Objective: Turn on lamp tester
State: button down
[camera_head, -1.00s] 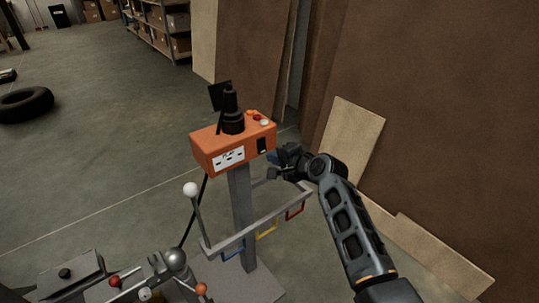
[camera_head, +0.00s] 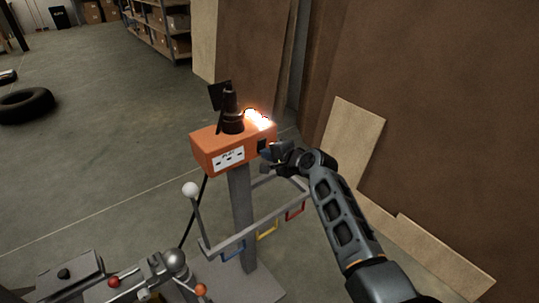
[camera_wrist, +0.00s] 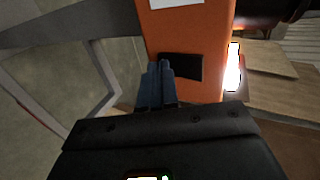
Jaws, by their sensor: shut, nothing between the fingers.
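The lamp tester (camera_head: 208,150) is an orange box on a grey post, with a white label on its front and a black lamp-like part on top. Bright light glows at its top right corner, and the glow also shows in the wrist view (camera_wrist: 233,68). A black switch (camera_wrist: 182,67) is on the orange face. My gripper (camera_head: 270,150) is shut and empty at the right of the box. In the wrist view its blue-grey fingertips (camera_wrist: 160,66) are at the left end of the switch; I cannot tell whether they touch it.
A grey bar with coloured square loops (camera_head: 267,229) and a white-knobbed rod (camera_head: 190,190) are below the box. Wood boards (camera_head: 350,140) lean on the right. Open floor lies left, with a tire (camera_head: 25,104).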

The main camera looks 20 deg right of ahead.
jog(key=shift+r, duration=0.2)
jog(key=shift+r+p, duration=0.7)
jog(key=shift+p, duration=0.1)
